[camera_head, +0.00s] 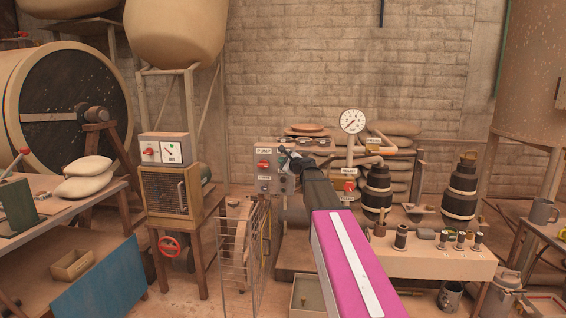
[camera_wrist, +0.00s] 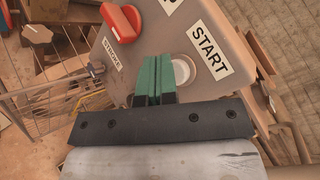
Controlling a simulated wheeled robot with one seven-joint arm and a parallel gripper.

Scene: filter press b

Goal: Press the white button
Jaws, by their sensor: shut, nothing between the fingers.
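The white button (camera_wrist: 184,70) sits in a pale ring on a grey control panel (camera_wrist: 215,92), beside a START label (camera_wrist: 209,51). In the wrist view my gripper (camera_wrist: 154,62) is shut and empty, its green fingers just left of the button and covering part of its ring's left side. I cannot tell whether the fingertips touch the panel. In the head view the panel (camera_head: 264,175) stands in the middle, and my gripper (camera_head: 292,161) is at its right side. The button is hidden or too small to make out there.
A red rotary switch (camera_wrist: 120,20) sticks out of the panel near a STROKE label (camera_wrist: 112,54). A wire rack (camera_head: 240,255) stands below the panel. A pressure gauge (camera_head: 352,121) and dark pump cylinders (camera_head: 460,188) stand to the right, behind a bench (camera_head: 430,264).

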